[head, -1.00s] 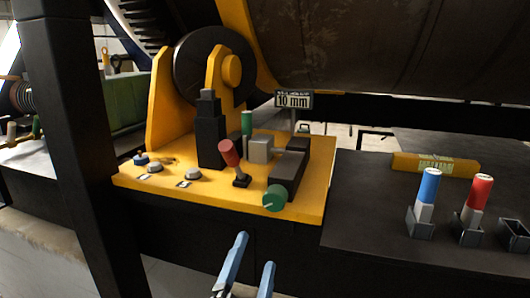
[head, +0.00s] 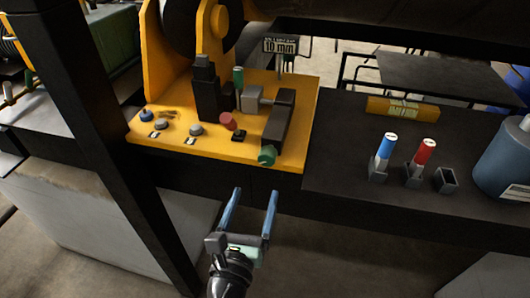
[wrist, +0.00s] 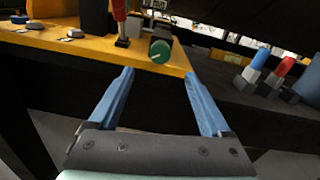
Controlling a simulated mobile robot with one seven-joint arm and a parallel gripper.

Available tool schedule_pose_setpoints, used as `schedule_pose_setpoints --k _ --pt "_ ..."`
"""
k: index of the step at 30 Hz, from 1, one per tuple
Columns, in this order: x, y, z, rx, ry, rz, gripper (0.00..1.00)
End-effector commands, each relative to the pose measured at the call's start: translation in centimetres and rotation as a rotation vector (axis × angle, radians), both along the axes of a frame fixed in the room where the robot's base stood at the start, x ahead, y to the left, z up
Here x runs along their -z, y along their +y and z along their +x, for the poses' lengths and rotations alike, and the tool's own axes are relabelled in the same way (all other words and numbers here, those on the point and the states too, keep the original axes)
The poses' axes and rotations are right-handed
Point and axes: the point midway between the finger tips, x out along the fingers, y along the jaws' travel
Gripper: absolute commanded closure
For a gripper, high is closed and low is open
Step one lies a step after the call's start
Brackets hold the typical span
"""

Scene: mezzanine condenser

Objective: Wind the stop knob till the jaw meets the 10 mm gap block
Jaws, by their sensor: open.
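The green stop knob (head: 267,155) sits at the front end of a dark slide block (head: 281,122) on the yellow plate; it also shows in the wrist view (wrist: 159,51), with a pale line on its face. A grey block (head: 252,98), perhaps the jaw or gap block, is joined to the slide by a short rod. A sign (head: 281,46) behind reads 10 mm. Whether the jaw touches the gap block cannot be told. My gripper (head: 250,192) is open and empty, below and in front of the knob, its blue fingers apart and not touching it.
A red-topped lever (head: 227,121) stands just left of the knob, by a black post (head: 206,96). Buttons (head: 195,130) line the plate's left. A blue marker (head: 386,146) and a red marker (head: 423,151) stand in holders on the dark bench. A black pillar (head: 95,140) rises at left.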

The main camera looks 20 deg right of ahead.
Motion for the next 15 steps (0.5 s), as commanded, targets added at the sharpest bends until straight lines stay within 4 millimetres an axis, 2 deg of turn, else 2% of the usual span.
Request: schedule_pose_setpoints --k 9,15 --pt "-0.3 -3.5 5.3 0.004 -0.003 0.003 0.18" --pt "-0.1 -5.3 8.0 0.003 -0.003 0.004 0.18"
